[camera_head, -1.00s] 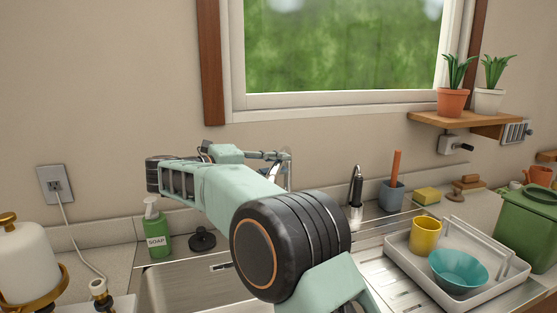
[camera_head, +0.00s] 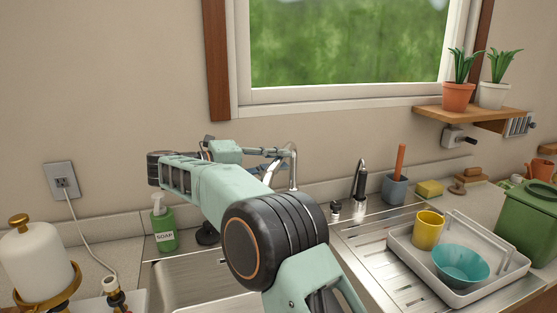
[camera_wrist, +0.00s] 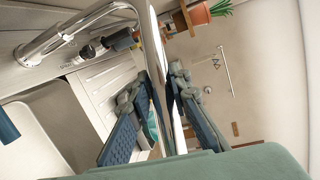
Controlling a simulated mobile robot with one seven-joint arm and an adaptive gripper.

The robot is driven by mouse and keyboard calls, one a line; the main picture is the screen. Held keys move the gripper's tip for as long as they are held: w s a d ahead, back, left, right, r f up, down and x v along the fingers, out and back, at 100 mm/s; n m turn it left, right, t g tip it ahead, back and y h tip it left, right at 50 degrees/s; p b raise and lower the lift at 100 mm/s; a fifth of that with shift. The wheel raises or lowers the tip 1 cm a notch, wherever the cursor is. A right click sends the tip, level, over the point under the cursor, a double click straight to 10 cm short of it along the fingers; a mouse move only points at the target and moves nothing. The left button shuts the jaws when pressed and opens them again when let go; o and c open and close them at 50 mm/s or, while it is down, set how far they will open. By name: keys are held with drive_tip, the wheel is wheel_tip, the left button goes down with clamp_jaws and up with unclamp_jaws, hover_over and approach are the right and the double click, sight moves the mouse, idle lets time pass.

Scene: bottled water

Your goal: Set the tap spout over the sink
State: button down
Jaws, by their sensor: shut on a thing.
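The chrome tap spout (camera_head: 293,170) arches up behind the sink in the head view, partly hidden by my arm. In the wrist view the bright spout tube (camera_wrist: 153,50) runs between the two finger pads and bends over at the top. My gripper (camera_head: 277,153) is at the upper part of the spout, shut on it; its fingers (camera_wrist: 161,105) lie on either side of the tube in the wrist view. The steel sink (camera_head: 172,283) lies at the front left, its basin partly covered by my arm. The spout's outlet is not clear to see.
A green soap bottle (camera_head: 164,228) stands behind the sink's left. A black-handled fitting (camera_head: 360,180) and grey brush holder (camera_head: 395,188) stand right of the spout. A white dish tray (camera_head: 400,252) holds a yellow cup (camera_head: 427,230) and blue bowl (camera_head: 461,264). A window is behind.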

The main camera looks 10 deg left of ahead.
drive_tip(key=shift+r, duration=0.2)
drive_tip(key=c, duration=1.8)
unclamp_jaws()
drive_tip(key=shift+f, duration=0.15)
drive_tip(key=shift+o, duration=0.2)
drive_tip(key=v, duration=1.2)
drive_tip(key=shift+w, duration=0.1)
